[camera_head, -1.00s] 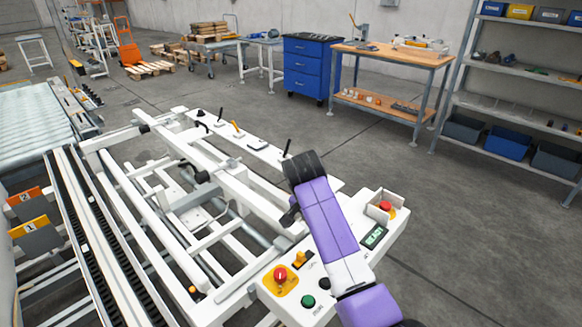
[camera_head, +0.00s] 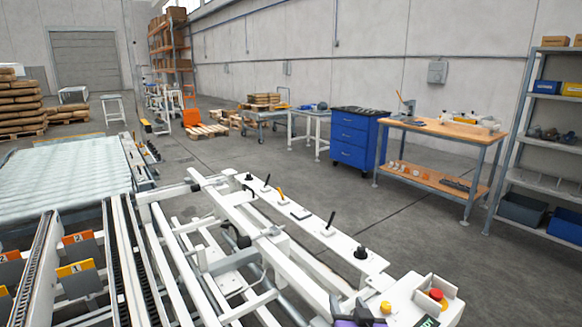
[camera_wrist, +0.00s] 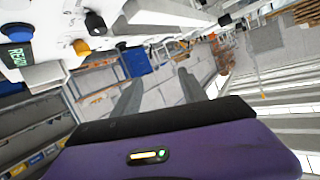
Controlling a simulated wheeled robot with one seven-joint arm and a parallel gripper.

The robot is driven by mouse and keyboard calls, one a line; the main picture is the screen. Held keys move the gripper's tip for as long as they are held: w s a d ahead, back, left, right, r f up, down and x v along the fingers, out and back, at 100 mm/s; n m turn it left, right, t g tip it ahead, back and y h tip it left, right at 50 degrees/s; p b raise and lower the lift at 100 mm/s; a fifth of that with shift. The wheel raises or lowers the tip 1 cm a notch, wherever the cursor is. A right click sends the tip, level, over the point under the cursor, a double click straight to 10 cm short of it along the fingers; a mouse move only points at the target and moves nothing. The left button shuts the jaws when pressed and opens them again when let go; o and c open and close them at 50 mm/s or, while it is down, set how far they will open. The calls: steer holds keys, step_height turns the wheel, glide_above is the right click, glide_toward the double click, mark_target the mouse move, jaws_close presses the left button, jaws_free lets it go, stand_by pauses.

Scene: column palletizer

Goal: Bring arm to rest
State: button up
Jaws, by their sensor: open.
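My gripper (camera_head: 349,302) shows at the bottom edge of the head view, with dark fingertips and a strip of purple wrist. It is beside the control panel (camera_head: 412,302) of the white machine frame. In the wrist view, my gripper (camera_wrist: 161,74) has its two grey fingers spread apart with nothing between them. The purple wrist housing fills the bottom of that view. Most of my arm is outside the head view.
The white machine frame (camera_head: 298,278) runs close below and left of my gripper. Panel buttons, such as the red one (camera_head: 436,294), stand close at right. A blue drawer cabinet (camera_head: 350,145), wooden workbench (camera_head: 450,131) and shelf (camera_head: 548,97) stand beyond open floor.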

steer(key=s+d, duration=0.2)
steer(key=s, duration=1.5)
steer(key=s+d+r+n, duration=0.1)
steer(key=s+d, duration=0.1)
steer(key=s, duration=1.4)
steer(key=s+d, duration=0.2)
steer(key=s, duration=1.5)
steer(key=shift+s+d+r+h, duration=0.35)
steer(key=shift+r+h, duration=0.05)
